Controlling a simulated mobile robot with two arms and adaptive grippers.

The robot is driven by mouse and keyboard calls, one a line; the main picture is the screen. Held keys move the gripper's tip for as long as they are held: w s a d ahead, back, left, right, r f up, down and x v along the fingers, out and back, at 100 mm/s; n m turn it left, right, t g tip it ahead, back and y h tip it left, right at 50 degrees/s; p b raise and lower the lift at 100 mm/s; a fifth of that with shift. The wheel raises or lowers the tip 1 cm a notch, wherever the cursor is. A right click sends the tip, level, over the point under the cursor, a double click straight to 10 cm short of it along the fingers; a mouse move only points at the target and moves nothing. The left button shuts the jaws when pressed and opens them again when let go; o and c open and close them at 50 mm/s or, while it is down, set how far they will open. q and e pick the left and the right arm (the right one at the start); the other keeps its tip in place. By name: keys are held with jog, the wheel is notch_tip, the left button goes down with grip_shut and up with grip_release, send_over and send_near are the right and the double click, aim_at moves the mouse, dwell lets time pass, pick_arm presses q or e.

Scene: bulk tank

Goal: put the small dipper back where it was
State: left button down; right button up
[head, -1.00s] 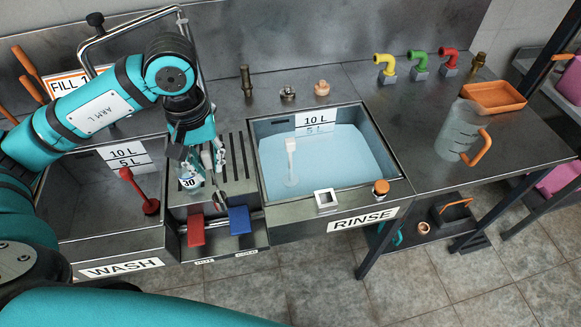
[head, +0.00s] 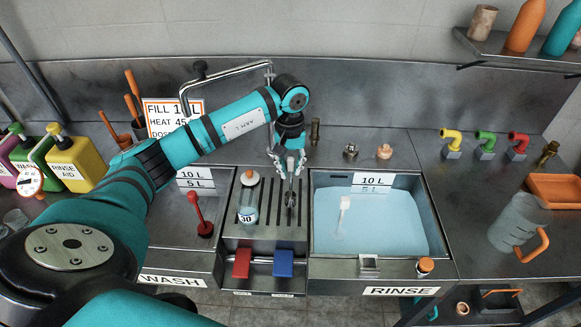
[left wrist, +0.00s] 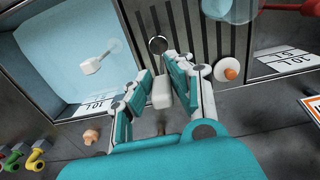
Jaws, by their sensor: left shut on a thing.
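My left gripper (head: 290,163) is over the slotted drain strip (head: 270,228) between the two basins. It is shut on the white handle of the small dipper (left wrist: 162,92). The handle sits between the fingers in the left wrist view, with the round metal bowl (left wrist: 158,45) beyond the fingertips. In the head view the dipper bowl (head: 291,200) hangs below the gripper against the dark slots; whether it touches the strip I cannot tell. A clear cup marked 30 (head: 247,207) stands to its left. My right gripper is not in view.
The rinse basin (head: 432,215) holds water and a white-handled tool (head: 342,210). The wash basin has a red-handled tool (head: 200,215). A white disc with an orange knob (head: 250,178) lies behind the cup. Red (head: 241,262) and blue (head: 283,262) tabs are in front.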

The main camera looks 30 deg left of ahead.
pick_arm(q)
jog(key=shift+f+p, duration=0.4)
jog(key=shift+f, duration=0.8)
jog(key=c, duration=1.7)
grip_release()
jog(key=shift+b, duration=0.3)
jog(key=o, duration=0.5)
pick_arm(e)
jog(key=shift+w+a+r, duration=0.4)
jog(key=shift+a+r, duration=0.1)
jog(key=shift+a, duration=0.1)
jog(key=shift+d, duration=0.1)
